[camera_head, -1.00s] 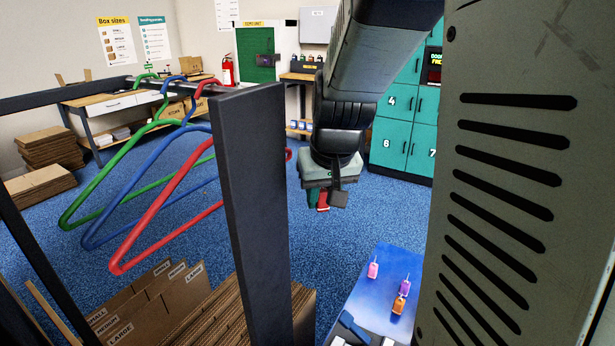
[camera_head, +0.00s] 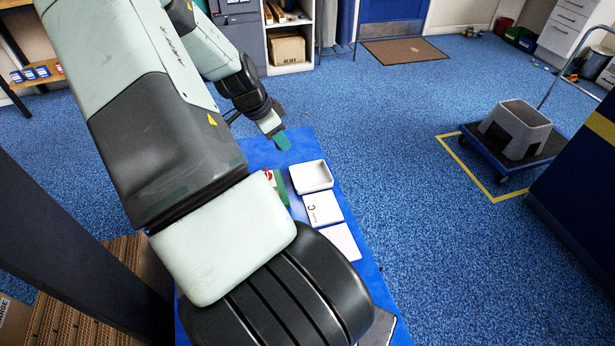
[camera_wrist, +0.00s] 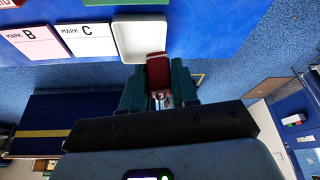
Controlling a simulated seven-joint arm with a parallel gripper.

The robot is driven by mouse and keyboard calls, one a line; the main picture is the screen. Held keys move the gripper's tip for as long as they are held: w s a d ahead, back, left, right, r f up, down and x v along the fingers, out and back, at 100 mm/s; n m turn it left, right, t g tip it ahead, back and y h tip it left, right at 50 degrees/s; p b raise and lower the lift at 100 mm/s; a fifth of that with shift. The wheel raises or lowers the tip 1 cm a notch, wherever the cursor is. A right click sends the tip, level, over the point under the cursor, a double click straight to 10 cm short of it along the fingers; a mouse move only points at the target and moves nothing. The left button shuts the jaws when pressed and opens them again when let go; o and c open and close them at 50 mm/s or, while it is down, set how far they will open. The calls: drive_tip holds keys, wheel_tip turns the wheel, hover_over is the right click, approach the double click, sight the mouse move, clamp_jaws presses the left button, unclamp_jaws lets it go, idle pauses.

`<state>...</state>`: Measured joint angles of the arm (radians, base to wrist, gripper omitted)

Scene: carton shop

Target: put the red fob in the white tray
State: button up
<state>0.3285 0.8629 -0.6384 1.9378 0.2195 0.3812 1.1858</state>
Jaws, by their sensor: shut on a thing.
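The red fob (camera_wrist: 158,72) is held between the two green fingertips of my gripper (camera_wrist: 159,88) in the wrist view. The white tray (camera_wrist: 127,40) lies just beyond it there, and the fob overlaps its edge in the picture. In the head view, the white tray (camera_head: 312,188) sits empty on the blue table. My gripper (camera_head: 282,140) is above the table's far end, up and left of the tray. The fob cannot be made out in the head view.
White card C (camera_head: 322,209) and another pale card (camera_head: 341,242) lie in line with the tray. A green item (camera_head: 281,188) lies left of the tray. A grey step stool (camera_head: 515,130) stands on a cart at the right. My arm hides the table's left part.

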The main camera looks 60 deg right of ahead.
drive_tip(key=s+d+f+m, duration=0.2)
drive_tip(key=s+d, duration=0.1)
drive_tip(key=s, duration=0.1)
hover_over(304, 175)
drive_tip(key=a, duration=0.1)
drive_tip(key=shift+g+y, duration=0.3)
drive_tip(key=f, duration=0.5)
drive_tip(key=shift+w+f, duration=0.35)
drive_tip(key=shift+w, duration=0.05)
drive_tip(key=shift+f, duration=2.05)
drive_tip(key=shift+f, duration=0.15)
drive_tip(key=o, duration=1)
drive_tip(key=v, duration=1.2)
drive_tip(key=shift+a+r, duration=0.1)
drive_tip(key=shift+r, duration=0.1)
